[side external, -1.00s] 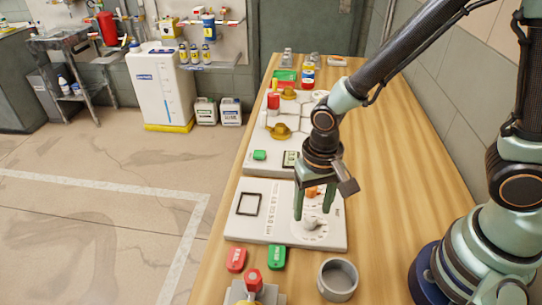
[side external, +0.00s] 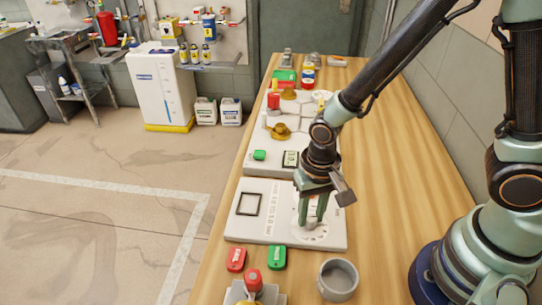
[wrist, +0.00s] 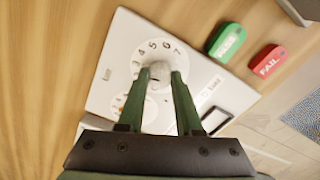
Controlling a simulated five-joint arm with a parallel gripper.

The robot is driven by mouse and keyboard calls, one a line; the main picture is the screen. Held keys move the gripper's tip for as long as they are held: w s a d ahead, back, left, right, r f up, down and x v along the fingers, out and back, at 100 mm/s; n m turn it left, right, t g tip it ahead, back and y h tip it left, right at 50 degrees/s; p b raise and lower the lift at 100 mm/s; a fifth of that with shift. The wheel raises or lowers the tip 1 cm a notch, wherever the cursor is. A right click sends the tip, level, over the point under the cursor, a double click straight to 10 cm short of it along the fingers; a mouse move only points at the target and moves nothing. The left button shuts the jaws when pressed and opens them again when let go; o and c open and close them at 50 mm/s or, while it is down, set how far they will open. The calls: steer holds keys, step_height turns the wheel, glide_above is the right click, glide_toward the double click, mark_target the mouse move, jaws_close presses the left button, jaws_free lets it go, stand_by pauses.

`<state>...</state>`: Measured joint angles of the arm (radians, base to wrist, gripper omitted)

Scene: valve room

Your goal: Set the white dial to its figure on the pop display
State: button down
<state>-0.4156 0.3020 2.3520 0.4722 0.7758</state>
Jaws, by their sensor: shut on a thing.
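The white dial (wrist: 160,68) is a pale knob on a round white scale (wrist: 139,64), with the figures 3 to 7 showing along its far edge in the wrist view. My gripper (wrist: 161,76) is shut on the knob, one green finger on each side. In the side view my gripper (side external: 311,224) points down at the dial scale (side external: 322,233) on the near white panel (side external: 262,233), and its fingers mostly hide the knob. The knob's pointer setting is unclear.
The farther panel (side external: 262,168) carries brass parts. Bare wooden bench (side external: 400,180) lies to the right.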

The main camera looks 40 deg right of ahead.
steer(key=shift+n, duration=0.3)
steer(key=n, duration=0.8)
steer(key=shift+n, duration=0.4)
steer(key=n, duration=0.4)
steer(key=shift+n, duration=2.2)
steer(key=shift+w, duration=0.1)
steer(key=c, duration=0.6)
jaws_free()
